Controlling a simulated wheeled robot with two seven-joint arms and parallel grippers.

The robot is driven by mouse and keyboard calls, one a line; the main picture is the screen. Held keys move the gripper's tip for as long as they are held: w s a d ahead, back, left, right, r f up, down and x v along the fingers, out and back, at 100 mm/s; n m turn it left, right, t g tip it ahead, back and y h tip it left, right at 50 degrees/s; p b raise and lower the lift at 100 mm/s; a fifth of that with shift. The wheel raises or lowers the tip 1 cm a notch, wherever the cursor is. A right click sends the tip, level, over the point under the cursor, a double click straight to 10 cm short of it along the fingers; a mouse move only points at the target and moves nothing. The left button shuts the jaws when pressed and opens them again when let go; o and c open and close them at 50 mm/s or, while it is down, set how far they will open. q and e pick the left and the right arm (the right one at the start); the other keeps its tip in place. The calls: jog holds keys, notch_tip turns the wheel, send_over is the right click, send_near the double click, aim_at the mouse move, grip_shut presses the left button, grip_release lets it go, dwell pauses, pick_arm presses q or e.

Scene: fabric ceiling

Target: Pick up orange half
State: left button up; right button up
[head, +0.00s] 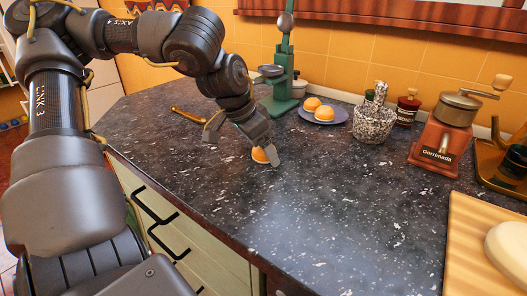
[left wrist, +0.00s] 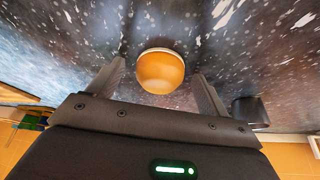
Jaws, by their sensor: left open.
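An orange half (head: 259,155) lies on the dark speckled countertop (head: 330,200), partly hidden behind a finger of my left gripper (head: 244,146). The gripper is open and points down at the counter, with its fingers spread around the fruit's spot. In the left wrist view the orange half (left wrist: 160,72) shows its rounded peel and a pale rim, between the two open fingers (left wrist: 158,70) with a gap on each side. Two more orange halves (head: 312,103) (head: 324,114) sit on a blue plate (head: 343,114) farther back. My right gripper is not in view.
A green stand (head: 281,85) rises behind the gripper, with a brass-coloured utensil (head: 188,115) to the left. A speckled pot (head: 374,124), dark red jar (head: 408,108), coffee grinder (head: 440,140) and wooden board (head: 465,235) line the right. The front middle counter is clear.

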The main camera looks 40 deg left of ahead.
pick_arm(q)
jog(key=c, duration=1.1)
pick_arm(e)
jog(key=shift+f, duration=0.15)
pick_arm(q)
jog(key=shift+r, duration=0.1)
